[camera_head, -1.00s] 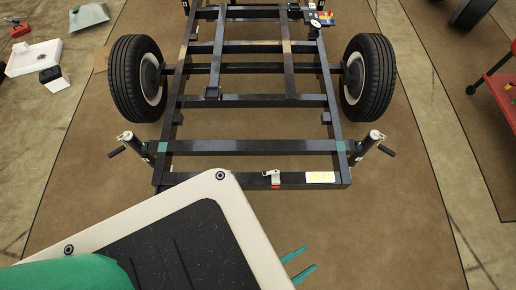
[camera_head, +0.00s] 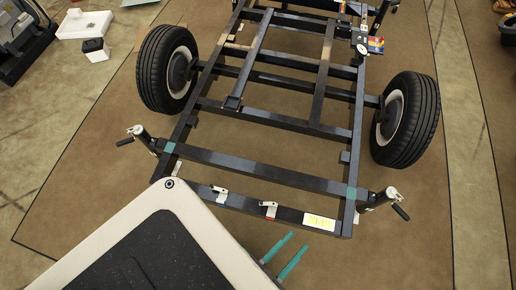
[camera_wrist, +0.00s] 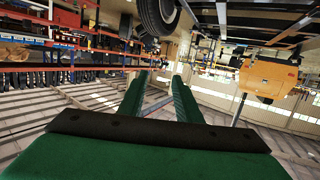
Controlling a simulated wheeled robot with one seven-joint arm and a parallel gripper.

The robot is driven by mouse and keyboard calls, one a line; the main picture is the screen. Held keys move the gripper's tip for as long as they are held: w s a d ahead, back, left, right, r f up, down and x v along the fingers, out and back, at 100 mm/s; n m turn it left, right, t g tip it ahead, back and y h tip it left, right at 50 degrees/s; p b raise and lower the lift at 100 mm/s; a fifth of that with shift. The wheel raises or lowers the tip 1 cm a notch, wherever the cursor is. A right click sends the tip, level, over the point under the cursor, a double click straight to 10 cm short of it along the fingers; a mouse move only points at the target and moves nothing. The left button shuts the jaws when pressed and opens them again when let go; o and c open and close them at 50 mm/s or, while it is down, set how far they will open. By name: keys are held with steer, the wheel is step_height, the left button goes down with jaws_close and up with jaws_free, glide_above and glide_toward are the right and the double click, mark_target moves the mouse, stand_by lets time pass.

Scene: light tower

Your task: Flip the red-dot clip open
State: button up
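A small pale metal clip with a red mark (camera_head: 268,209) sits on the front crossbar of the black trailer frame (camera_head: 262,174), left of a yellow-and-white label. A second similar clip (camera_head: 220,193) sits further left on the same bar. Whether either clip's lever is up or down is too small to tell. My gripper (camera_head: 298,241) shows as two green fingers below the bar, near the label and apart from the red-marked clip. In the wrist view my gripper (camera_wrist: 160,75) has its fingers spread, with nothing between them; neither clip shows there.
Jack posts with handles (camera_head: 380,201) stand at both front corners of the frame. Wheels (camera_head: 408,119) flank it. My own pale-edged body covers the lower left. Brown floor mat lies clear in front. The wrist view shows shelving (camera_wrist: 60,60) and an orange box (camera_wrist: 268,78).

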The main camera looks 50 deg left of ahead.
step_height(320, 180, down, 12)
steer(key=w+r+n+y, duration=0.1)
steer(key=w+n+y, duration=0.2)
steer(key=n+g+y, duration=0.5)
steer(key=n+y, duration=0.3)
steer(key=y, duration=0.3)
glide_toward(262, 204)
steer(key=x, duration=0.4)
steer(key=shift+w+a+f+y, duration=0.15)
steer(key=shift+a+f+y, duration=0.05)
steer(key=shift+f+y, duration=0.15)
steer(key=x, duration=1)
steer(key=shift+a+f, duration=0.1)
steer(key=shift+f, duration=0.05)
steer(key=shift+m, duration=0.3)
jaws_close()
